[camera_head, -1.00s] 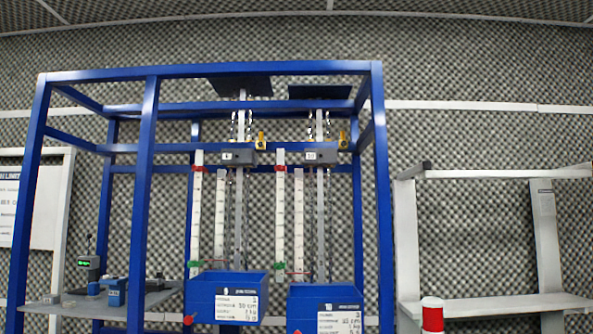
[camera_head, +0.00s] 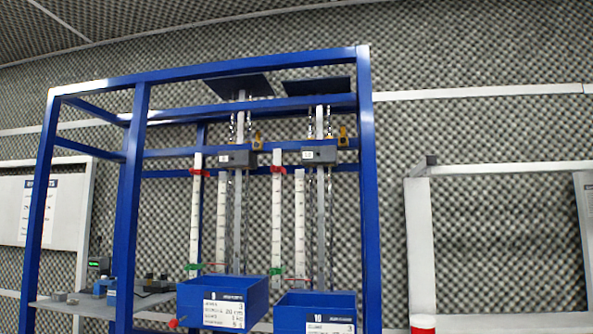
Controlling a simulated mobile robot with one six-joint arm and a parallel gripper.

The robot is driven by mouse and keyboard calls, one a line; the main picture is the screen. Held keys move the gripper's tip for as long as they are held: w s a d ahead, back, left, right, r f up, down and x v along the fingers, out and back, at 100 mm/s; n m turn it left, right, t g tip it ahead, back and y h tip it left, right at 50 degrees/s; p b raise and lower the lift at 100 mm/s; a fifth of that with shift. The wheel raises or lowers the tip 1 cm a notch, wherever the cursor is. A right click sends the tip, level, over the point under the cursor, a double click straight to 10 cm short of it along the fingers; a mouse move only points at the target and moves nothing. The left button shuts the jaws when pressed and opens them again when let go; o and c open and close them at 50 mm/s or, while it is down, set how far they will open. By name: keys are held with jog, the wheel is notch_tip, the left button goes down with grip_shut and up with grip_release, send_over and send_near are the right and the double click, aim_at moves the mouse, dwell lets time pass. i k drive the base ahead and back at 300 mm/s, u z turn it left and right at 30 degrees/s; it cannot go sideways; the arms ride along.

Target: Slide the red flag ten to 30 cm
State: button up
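The right-hand bay has a blue bin labelled 10 (camera_head: 290,312) at the bottom, partly cut off by the lower edge. Above it stands a white upright scale (camera_head: 276,220) with a red flag (camera_head: 277,169) near its top and a green flag (camera_head: 276,270) near its bottom, just above the bin. The scale's numbers are too small to read. A second white scale (camera_head: 299,215) stands just to its right. My gripper is not in view.
The left bay has a similar bin (camera_head: 265,295), with its own red flag (camera_head: 196,172) and green flag (camera_head: 193,267). A blue frame (camera_head: 128,210) surrounds both bays. A grey shelf (camera_head: 75,308) is at left, a white rack (camera_head: 420,250) at right.

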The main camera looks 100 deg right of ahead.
aim_at(273, 168)
jog(key=u, duration=0.6)
jog(key=k, duration=0.2)
jog(key=z, duration=2.5)
jog(key=i, duration=0.95)
jog(key=z, duration=0.1)
jog(key=k, duration=0.4)
